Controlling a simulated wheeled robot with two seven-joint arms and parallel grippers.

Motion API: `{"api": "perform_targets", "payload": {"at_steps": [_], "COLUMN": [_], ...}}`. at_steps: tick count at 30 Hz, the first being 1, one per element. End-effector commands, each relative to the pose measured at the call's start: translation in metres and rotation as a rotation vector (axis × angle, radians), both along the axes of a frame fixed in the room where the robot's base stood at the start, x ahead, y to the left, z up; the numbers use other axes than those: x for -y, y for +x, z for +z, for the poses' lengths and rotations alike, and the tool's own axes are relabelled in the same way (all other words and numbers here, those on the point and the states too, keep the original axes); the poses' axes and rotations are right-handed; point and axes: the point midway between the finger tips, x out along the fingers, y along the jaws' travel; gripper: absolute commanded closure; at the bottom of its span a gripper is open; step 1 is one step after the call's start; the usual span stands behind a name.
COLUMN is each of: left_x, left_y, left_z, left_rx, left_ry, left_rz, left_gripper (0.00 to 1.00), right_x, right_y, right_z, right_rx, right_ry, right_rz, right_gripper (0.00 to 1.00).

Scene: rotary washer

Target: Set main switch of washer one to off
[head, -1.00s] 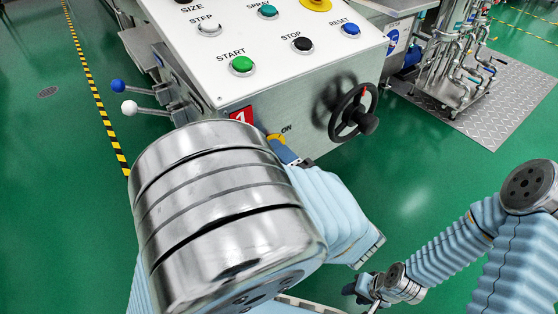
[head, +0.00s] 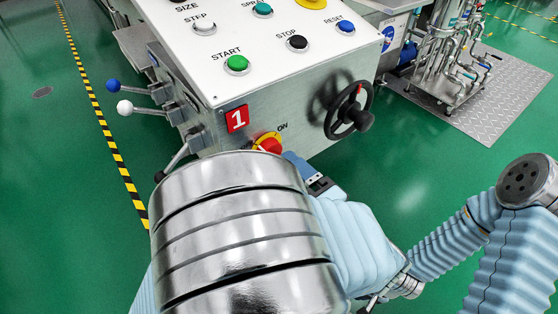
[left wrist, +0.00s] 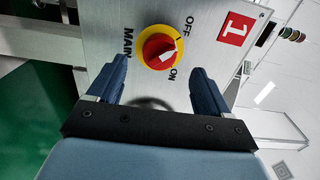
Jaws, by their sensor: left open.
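The main switch (head: 267,143) of washer one is a red knob on a yellow round plate, low on the panel front. In the left wrist view the switch (left wrist: 159,47) faces my open left gripper (left wrist: 160,68). Its white mark points toward ON. The fingers lie on either side below the knob in the picture, empty and apart from it. In the head view my left gripper (head: 293,163) is just below right of the switch, mostly hidden by my left arm. My right gripper is almost wholly hidden behind the left arm.
A red "1" plate (head: 237,119) sits above the switch. A black handwheel (head: 349,110) juts out to its right. Levers with blue and white balls (head: 125,107) stick out at left. Push buttons (head: 237,63) line the sloped panel top.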

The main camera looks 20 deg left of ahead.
Motion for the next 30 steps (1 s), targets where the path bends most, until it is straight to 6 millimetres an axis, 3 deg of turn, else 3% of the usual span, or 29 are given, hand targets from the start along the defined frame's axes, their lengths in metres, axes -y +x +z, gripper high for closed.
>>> {"api": "perform_targets", "payload": {"at_steps": [6, 12, 30], "left_x": [0.041, 0.06, 0.063], "left_y": [-0.031, -0.047, -0.049], "left_z": [0.0, 0.0, 0.0], "left_rx": [0.001, 0.001, 0.0], "left_ry": [0.0, 0.0, 0.0], "left_rz": [-0.004, -0.002, 0.0], "left_gripper": [0.21, 0.21, 0.21], "right_x": [0.0, 0.001, 0.001], "right_y": [0.0, 0.0, 0.0], "right_z": [0.003, 0.004, 0.004], "right_rx": [0.001, 0.001, 0.001], "right_ry": [-0.001, -0.001, -0.001], "right_rz": [0.0, 0.0, 0.0], "right_gripper": [0.57, 0.57, 0.57]}}
